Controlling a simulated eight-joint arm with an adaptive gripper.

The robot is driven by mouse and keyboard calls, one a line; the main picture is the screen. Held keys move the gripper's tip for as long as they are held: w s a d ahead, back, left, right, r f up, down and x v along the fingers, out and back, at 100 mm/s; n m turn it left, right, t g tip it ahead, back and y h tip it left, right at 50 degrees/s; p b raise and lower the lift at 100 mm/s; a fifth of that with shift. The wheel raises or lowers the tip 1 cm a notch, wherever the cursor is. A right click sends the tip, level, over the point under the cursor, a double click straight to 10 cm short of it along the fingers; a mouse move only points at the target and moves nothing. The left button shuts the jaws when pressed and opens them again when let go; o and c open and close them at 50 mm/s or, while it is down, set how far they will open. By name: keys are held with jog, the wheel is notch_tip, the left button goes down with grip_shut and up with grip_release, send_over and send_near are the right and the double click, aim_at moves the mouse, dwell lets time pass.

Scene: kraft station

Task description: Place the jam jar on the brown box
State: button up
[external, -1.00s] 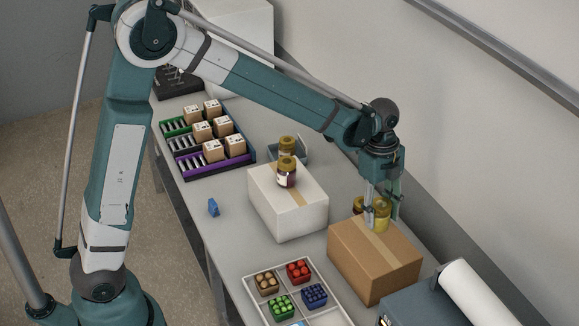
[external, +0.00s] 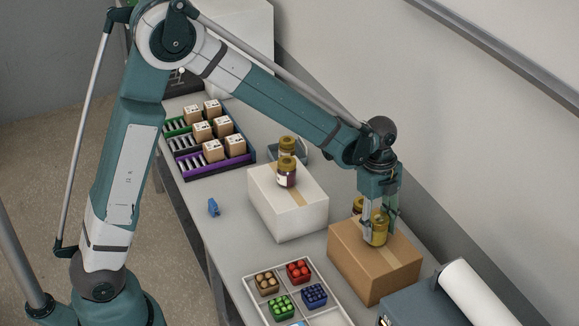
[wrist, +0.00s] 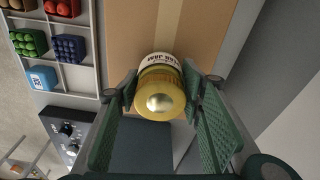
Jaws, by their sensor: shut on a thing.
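My gripper (external: 378,228) is shut on a yellow-looking jar with a gold lid (external: 376,232) at the brown box (external: 365,272). In the wrist view the jar (wrist: 161,88) sits between both fingers, with a white label ending in "JAM". The brown box top (wrist: 128,40) lies beneath it. The jar appears upright at the top of the box; I cannot tell whether its base touches. Another gold-lidded jar (external: 357,206) shows just behind the held one, partly hidden by my gripper.
A white box (external: 288,212) to the left bears a dark jar (external: 287,174), with another jar (external: 287,146) behind it. A divided tray (external: 251,287) of small colored crates is in front. A grey device with a white roll (external: 481,293) stands close on the right.

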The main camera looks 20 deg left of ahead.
jog(key=shift+f, duration=0.2)
jog(key=o, duration=1.1)
jog(key=shift+r, duration=0.15)
jog(key=shift+w+a+r, duration=0.15)
jog(key=shift+a+r, duration=0.05)
jog(key=shift+r, duration=1.8)
jog(key=shift+w+a+r, duration=0.15)
jog(key=shift+a+r, duration=0.05)
jog(key=shift+r, duration=1.75)
jog(key=shift+w+a+r, duration=0.15)
jog(key=shift+a+r, duration=0.05)
jog(key=shift+r, duration=1.8)
jog(key=shift+a, duration=0.15)
